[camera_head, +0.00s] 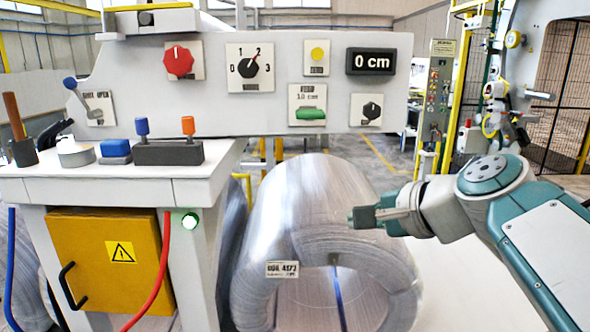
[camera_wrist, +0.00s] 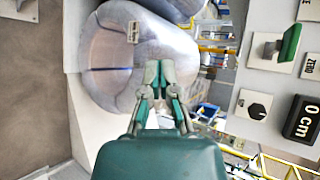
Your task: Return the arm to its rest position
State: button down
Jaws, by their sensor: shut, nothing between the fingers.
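My gripper (camera_head: 358,217) is in the right half of the head view, at the end of my grey and teal arm. It points left, in front of the wire coil (camera_head: 300,210), and overlaps the coil's right edge in the picture. I cannot tell how far apart they are. In the wrist view my gripper (camera_wrist: 159,68) shows with its fingers together and nothing between them. The wrapped coil (camera_wrist: 130,50) lies beyond the fingertips, with its label (camera_wrist: 133,31) visible.
A control panel (camera_head: 225,110) with a red knob (camera_head: 179,61), a green switch (camera_head: 311,113) and a "0 cm" display (camera_head: 374,61) stands above the coil. A worktop (camera_head: 110,185) with joysticks is at left. A yellow cabinet (camera_head: 105,260) is below it. Floor at right looks open.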

jog(key=s+d+f+n+g+h, duration=0.2)
jog(key=s+f+n, duration=0.4)
jog(key=f, duration=0.4)
jog(key=s+d+f+n+g+h, duration=0.1)
jog(key=s+d+f+n+h, duration=0.2)
jog(key=s+f, duration=0.6)
jog(key=f+n+h, duration=0.1)
jog(key=n+h, duration=0.1)
jog(key=n, duration=0.1)
jog(key=shift+s+d+f+g+h, duration=0.2)
jog(key=shift+d+f+g+h, duration=0.05)
jog(key=shift+d+g+h, duration=0.15)
jog(key=shift+a, duration=0.1)
